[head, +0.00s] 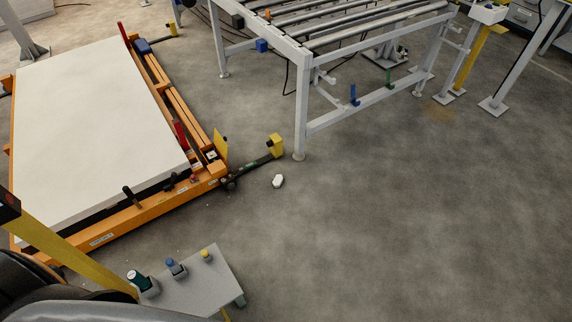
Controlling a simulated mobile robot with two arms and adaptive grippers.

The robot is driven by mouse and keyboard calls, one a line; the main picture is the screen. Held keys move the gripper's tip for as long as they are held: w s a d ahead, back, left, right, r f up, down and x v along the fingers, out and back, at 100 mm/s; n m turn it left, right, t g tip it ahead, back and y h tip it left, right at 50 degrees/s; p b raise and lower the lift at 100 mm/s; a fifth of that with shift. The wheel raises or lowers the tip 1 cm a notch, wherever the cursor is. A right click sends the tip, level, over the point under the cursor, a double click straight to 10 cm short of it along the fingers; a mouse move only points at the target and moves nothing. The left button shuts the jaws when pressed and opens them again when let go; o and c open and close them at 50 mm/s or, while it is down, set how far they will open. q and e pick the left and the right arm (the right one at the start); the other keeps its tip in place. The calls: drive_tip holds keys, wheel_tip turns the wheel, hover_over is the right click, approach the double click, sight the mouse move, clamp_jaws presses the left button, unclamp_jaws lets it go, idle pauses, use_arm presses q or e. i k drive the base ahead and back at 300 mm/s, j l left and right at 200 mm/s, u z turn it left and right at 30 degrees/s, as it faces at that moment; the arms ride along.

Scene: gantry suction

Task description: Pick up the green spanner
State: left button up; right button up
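I cannot make out a green spanner for certain. A small upright green piece (389,77) stands at the lower rail of the grey roller frame, too small to tell what it is. A similar blue piece (353,95) is to its left on the same rail. A dark green-topped item (137,280) sits on a small grey plate (212,283) at the lower left, beside a blue-topped item (173,267) and a yellow-topped item (205,254). Neither of my grippers is in view.
An orange lift table (125,217) with a white slab (95,125) fills the left. The roller frame (300,95) stands at top centre. A small white object (278,181) lies on the floor. Grey posts (495,103) stand top right.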

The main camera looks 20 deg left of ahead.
sight(254, 163)
drive_tip(key=i+l+z, duration=0.3)
drive_tip(key=i+l, duration=0.6)
drive_tip(key=i+u, duration=0.3)
drive_tip(key=u, duration=0.15)
drive_tip(key=i+u, duration=0.4)
drive_tip(key=i+l+u, duration=0.15)
drive_tip(key=u, duration=0.3)
drive_tip(key=i, duration=0.15)
